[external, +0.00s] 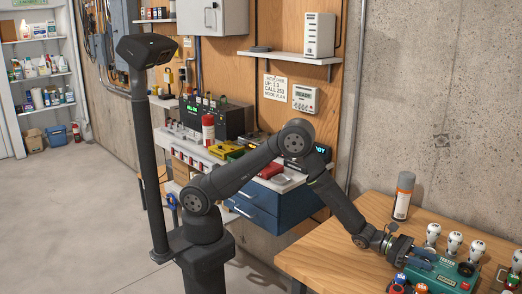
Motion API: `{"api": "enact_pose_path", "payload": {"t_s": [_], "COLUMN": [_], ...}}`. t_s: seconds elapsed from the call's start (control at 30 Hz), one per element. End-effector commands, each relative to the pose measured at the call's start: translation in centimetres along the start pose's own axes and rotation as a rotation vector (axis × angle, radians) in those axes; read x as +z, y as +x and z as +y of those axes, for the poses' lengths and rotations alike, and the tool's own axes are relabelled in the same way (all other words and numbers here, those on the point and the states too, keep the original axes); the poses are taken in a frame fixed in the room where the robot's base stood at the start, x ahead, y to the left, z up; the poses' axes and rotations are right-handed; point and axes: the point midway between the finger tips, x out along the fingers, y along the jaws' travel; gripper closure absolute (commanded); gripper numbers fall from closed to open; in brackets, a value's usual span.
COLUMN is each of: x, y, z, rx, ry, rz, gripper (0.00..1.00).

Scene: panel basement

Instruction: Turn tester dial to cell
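The tester is a teal box (441,277) near the front right of the wooden table, with a pale label on its top. A dark round knob shows at its right end, but I cannot tell if it is the dial. Its markings are too small to read. My gripper (418,256) is low over the table at the tester's left end, very close to it. The fingers are small and partly merge with the tester, so their opening and any contact are unclear.
Several white bulb-like items (454,243) stand in a row behind the tester. The table's left part (325,250) is clear.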

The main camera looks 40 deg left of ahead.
Motion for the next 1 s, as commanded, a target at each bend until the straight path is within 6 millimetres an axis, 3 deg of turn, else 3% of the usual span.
{"api": "enact_pose_path", "payload": {"t_s": [0.1, 0.27, 1.0], "x": [0.0, 0.01, 0.14], "y": [-0.02, -0.03, 0.01], "z": [0.0, 0.0, 0.0], "rx": [0.0, 0.0, -0.139], "ry": [0.0, 0.0, 0.002], "rz": [0.0, 0.0, -0.003], "gripper": [0.66, 0.94, 0.94]}}
